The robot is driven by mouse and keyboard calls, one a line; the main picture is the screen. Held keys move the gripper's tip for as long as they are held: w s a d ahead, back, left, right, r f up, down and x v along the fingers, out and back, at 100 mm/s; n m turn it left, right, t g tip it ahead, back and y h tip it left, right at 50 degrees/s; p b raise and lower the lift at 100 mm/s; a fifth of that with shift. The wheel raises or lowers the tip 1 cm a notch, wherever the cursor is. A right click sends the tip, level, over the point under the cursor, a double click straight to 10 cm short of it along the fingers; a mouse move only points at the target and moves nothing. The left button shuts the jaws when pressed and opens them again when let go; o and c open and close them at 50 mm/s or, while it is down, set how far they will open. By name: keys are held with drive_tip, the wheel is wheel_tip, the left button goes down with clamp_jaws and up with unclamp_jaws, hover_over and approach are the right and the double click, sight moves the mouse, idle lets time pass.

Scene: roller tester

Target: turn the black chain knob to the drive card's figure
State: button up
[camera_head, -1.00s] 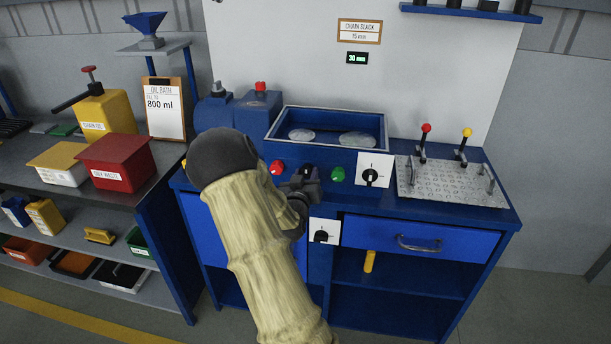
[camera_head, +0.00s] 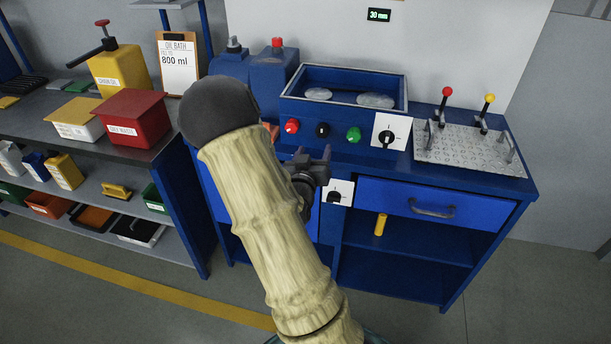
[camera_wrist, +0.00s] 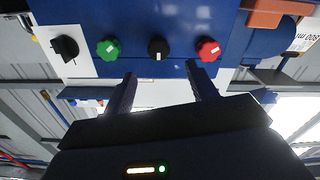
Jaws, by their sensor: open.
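The black chain knob (camera_head: 322,129) sits on the blue front panel between the red knob (camera_head: 292,125) and the green knob (camera_head: 354,134). In the wrist view the black knob (camera_wrist: 158,48) carries a small white mark and lies just beyond my fingertips, roughly centred between them. My gripper (camera_head: 316,158) is open and empty, apart from the knob; its two fingers also show in the wrist view (camera_wrist: 161,76). A green display (camera_head: 379,15) above reads 30 mm. No drive card is readable now.
A switch on a white plate (camera_head: 388,133) is right of the green knob, and another switch (camera_head: 338,193) is below. A metal plate (camera_head: 470,150) with red and yellow levers lies right. A shelf with containers (camera_head: 130,115) stands left.

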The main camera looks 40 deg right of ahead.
drive_tip(key=p+v, duration=0.3)
drive_tip(key=shift+a+r, duration=0.2)
drive_tip(key=shift+r, duration=0.05)
drive_tip(key=p, duration=0.3)
drive_tip(key=shift+s+a, duration=0.15)
drive_tip(key=shift+a, duration=0.1)
drive_tip(key=shift+s+a+p, duration=0.15)
drive_tip(key=shift+s+p, duration=0.05)
drive_tip(key=shift+p, duration=0.8)
drive_tip(key=shift+f+p+v, duration=0.1)
drive_tip(key=shift+p+v, duration=1)
drive_tip(key=shift+p, duration=0.15)
drive_tip(key=shift+f+p+v, duration=0.15)
drive_tip(key=shift+p+v, duration=0.95)
drive_tip(key=shift+p, duration=0.15)
drive_tip(key=shift+s, duration=0.1)
